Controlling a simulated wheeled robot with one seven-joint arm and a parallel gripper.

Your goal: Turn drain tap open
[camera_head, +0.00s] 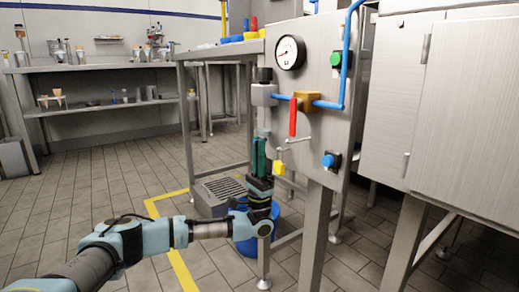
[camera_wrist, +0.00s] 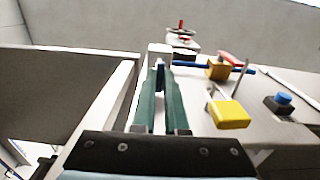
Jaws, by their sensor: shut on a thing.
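My gripper (camera_head: 259,141) has green fingers and is upright at the lower left edge of the grey panel (camera_head: 325,110). In the wrist view the fingers (camera_wrist: 159,72) close on a small bluish part just below a pale block at the panel's edge. That part is mostly hidden, and I cannot tell for sure that it is the drain tap. The yellow block (camera_wrist: 229,113) also shows in the wrist view.
A red lever (camera_head: 293,117) hangs from a brass valve (camera_head: 313,99) above right. A gauge (camera_head: 290,53), a green button (camera_head: 336,59) and a blue button (camera_head: 328,160) are on the panel. A blue bucket (camera_head: 246,243) stands on the floor below, behind my arm.

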